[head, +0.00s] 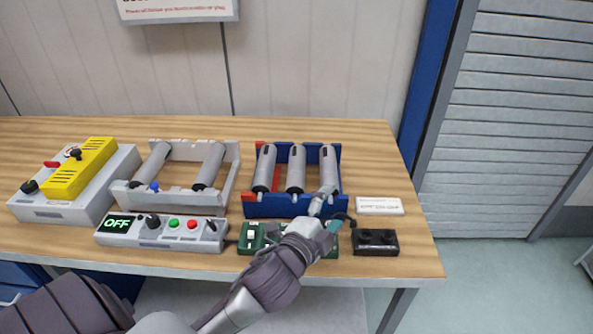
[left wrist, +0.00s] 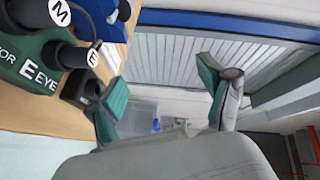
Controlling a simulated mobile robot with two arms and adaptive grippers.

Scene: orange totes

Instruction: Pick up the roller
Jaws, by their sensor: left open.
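Several grey rollers sit in two racks on the wooden table. A blue rack (head: 295,210) holds a left roller (head: 264,168), a middle roller (head: 295,170) and a right roller (head: 328,168). A light grey rack (head: 180,198) holds two rollers (head: 208,167), with a gap between them. My left gripper (head: 326,215) is open and empty, in front of the blue rack's right end, near the lower end of the right roller. Its two green-padded fingers stand apart in the left wrist view (left wrist: 165,100), with no roller between them. My right gripper is not in view.
A control box (head: 165,233) reading OFF, a green box (head: 250,238) and a black box (head: 375,242) line the table's front. A yellow-topped box (head: 80,170) stands left. A white label (head: 380,206) lies right of the blue rack. A wall stands behind.

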